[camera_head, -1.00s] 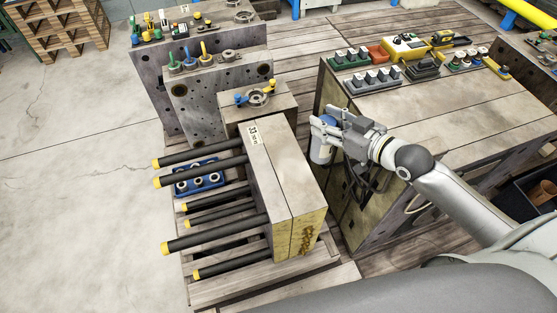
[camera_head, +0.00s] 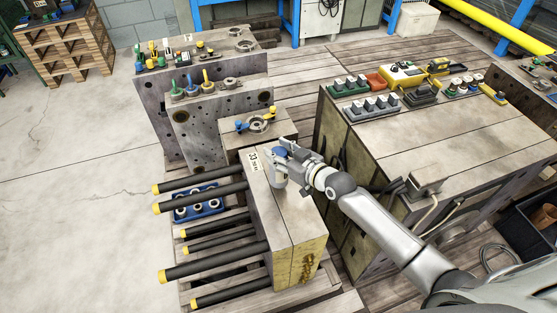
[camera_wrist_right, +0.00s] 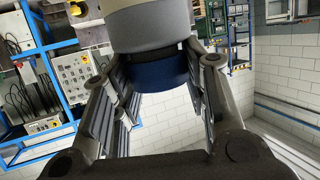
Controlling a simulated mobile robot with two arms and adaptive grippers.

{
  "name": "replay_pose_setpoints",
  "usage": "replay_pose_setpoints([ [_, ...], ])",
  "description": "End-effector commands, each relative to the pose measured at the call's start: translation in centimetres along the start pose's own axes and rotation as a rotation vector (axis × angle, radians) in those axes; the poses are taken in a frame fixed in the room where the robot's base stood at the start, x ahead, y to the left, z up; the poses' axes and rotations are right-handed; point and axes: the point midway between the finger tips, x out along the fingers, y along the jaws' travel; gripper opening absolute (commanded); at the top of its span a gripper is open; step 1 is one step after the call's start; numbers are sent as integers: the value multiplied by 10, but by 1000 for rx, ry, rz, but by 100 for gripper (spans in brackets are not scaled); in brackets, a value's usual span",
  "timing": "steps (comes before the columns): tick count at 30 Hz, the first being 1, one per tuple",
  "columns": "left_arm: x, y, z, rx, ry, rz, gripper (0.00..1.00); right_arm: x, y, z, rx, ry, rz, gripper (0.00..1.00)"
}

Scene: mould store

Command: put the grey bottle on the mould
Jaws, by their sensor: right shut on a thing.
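The grey bottle (camera_head: 279,178) with a blue cap is upright at the far end of the mould (camera_head: 286,219), the pale block with a "33" label and black rods out of its left side. The bottle shows over the mould's top face; I cannot tell whether its base touches it. My right gripper (camera_head: 283,154) is shut on the bottle near its cap. In the right wrist view the bottle's grey body (camera_wrist_right: 150,27) and blue part (camera_wrist_right: 153,74) sit between the fingers (camera_wrist_right: 160,75). My left gripper is not in view.
A smaller block with a ring and coloured handles (camera_head: 258,124) stands just behind the mould. A blue tray with rings (camera_head: 196,214) lies among the rods. Right of the mould is a large block (camera_head: 420,142) with tools along its far side and a bare near top.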

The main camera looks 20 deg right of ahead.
Motion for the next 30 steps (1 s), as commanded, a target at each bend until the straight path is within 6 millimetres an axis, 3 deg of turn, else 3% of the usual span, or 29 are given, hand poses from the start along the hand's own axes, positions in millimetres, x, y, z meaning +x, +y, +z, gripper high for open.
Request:
replay_pose_setpoints([
  [6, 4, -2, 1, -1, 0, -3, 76, 12, -1, 27, 0, -1, 0, 1],
  [18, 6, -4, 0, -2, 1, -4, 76, 13, -1, 34, 0, 0, 0, 1],
  [19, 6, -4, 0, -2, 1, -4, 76, 13, -1, 34, 0, -1, 0, 43],
  [24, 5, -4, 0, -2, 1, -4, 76, 13, -1, 33, 0, -1, 0, 62],
  [30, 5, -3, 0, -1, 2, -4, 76, 13, -1, 33, 1, -1, 0, 62],
])
